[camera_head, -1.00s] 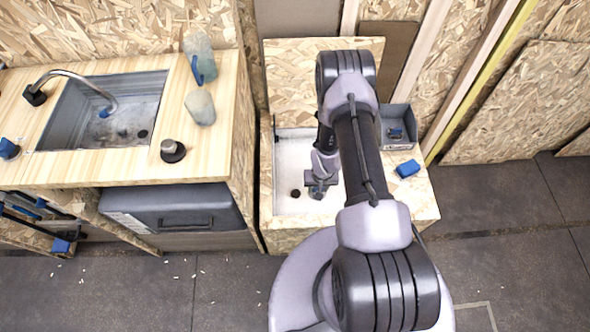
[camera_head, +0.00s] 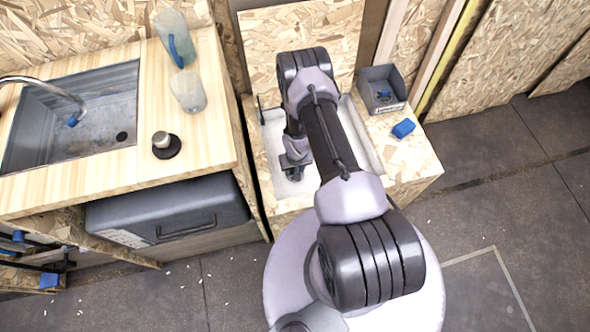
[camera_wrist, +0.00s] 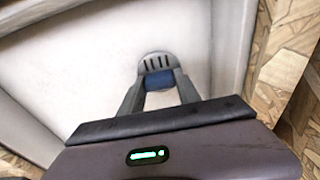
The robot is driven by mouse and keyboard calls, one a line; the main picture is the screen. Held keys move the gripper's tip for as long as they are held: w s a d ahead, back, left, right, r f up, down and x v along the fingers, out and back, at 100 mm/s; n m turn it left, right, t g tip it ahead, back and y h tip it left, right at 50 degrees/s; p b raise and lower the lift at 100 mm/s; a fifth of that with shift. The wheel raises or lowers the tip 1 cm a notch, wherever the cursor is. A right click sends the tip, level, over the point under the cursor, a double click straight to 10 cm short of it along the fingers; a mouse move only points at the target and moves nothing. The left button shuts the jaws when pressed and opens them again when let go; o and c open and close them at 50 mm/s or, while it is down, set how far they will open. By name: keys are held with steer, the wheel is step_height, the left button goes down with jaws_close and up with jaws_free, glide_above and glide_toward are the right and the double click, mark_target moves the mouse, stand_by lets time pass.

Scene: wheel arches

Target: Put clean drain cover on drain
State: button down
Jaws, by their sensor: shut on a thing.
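My gripper (camera_wrist: 160,78) is shut on a grey slotted drain cover (camera_wrist: 157,63) with a blue part (camera_wrist: 160,82) between the fingers. The cover shows flat over the white floor of the shower-like basin (camera_wrist: 60,80); I cannot tell whether it touches the floor. In the head view my gripper (camera_head: 294,170) is low inside the basin (camera_head: 272,124), near its left side. The basin's drain hole is not visible in either view now. The cover cannot be made out in the head view.
A grey box (camera_head: 398,106) and a blue sponge (camera_head: 403,129) sit on the wooden ledge right of the basin. At the left is a counter with a sink (camera_head: 90,120), a translucent jug (camera_head: 174,38), a cup (camera_head: 188,92) and a dark-based knob (camera_head: 165,147).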

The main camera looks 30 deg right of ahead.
steer(key=c, duration=0.9)
jaws_free()
steer(key=shift+f, duration=0.15)
steer(key=shift+o, duration=0.2)
steer(key=w+a+r+t+p, duration=0.1)
steer(key=w+r+p, duration=0.1)
steer(key=r, duration=1.2)
steer(key=w+a+r+p, duration=0.1)
steer(key=a+r+p, duration=0.1)
steer(key=r, duration=1.2)
steer(key=w+a+r+t+p, duration=0.1)
steer(key=w+r+p, duration=0.1)
steer(key=r, duration=1.2)
steer(key=s+a+r+m+t, duration=0.1)
steer(key=s+a+r, duration=0.25)
steer(key=r, duration=0.45)
steer(key=s+a+r, duration=0.2)
steer(key=s+r, duration=0.2)
steer(key=r, duration=0.3)
steer(key=s+a+r, duration=0.2)
steer(key=s+r, duration=0.1)
steer(key=s, duration=0.2)
steer(key=s+a+r+t+y, duration=0.1)
steer(key=s+a+r, duration=0.1)
steer(key=s, duration=0.3)
steer(key=s+a+r+y, duration=0.1)
steer(key=s+a+r, duration=0.1)
steer(key=s+r, duration=0.2)
steer(key=shift+s+a, duration=0.4)
